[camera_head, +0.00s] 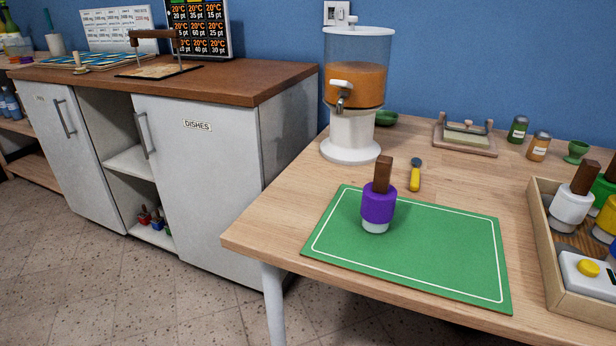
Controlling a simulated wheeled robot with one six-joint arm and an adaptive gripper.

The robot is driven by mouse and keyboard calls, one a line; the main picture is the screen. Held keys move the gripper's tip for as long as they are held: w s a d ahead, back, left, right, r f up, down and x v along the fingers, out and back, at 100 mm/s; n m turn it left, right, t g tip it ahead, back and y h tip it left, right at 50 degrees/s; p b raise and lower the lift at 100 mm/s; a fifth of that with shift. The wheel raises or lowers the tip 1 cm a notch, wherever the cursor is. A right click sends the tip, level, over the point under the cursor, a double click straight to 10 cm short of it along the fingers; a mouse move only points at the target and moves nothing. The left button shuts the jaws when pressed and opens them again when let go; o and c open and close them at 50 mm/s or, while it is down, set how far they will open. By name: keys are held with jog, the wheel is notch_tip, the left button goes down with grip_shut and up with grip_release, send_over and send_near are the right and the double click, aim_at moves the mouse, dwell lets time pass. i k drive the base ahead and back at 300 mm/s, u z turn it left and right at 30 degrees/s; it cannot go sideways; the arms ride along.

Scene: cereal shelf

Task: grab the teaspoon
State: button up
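A small utensil with a yellow handle and a dark grey head, which looks like the teaspoon (415,176), lies on the light wooden table (285,205). Its head points away toward the wall and its handle points toward the green mat (440,250). It lies just beyond the mat's far edge, apart from it. A purple and white tool with a brown wooden handle (378,203) stands upright on the mat, to the left of and nearer than the utensil. My gripper is not in this view.
A drink dispenser (355,90) stands left of the utensil. A green bowl (386,118), a butter dish (464,138), two shakers (518,129) and a green cup (577,151) stand behind. A wooden tray (545,250) of tools is at the right. Table around the utensil is mostly clear.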

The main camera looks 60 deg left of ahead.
aim_at(415, 175)
jog(key=u, duration=1.75)
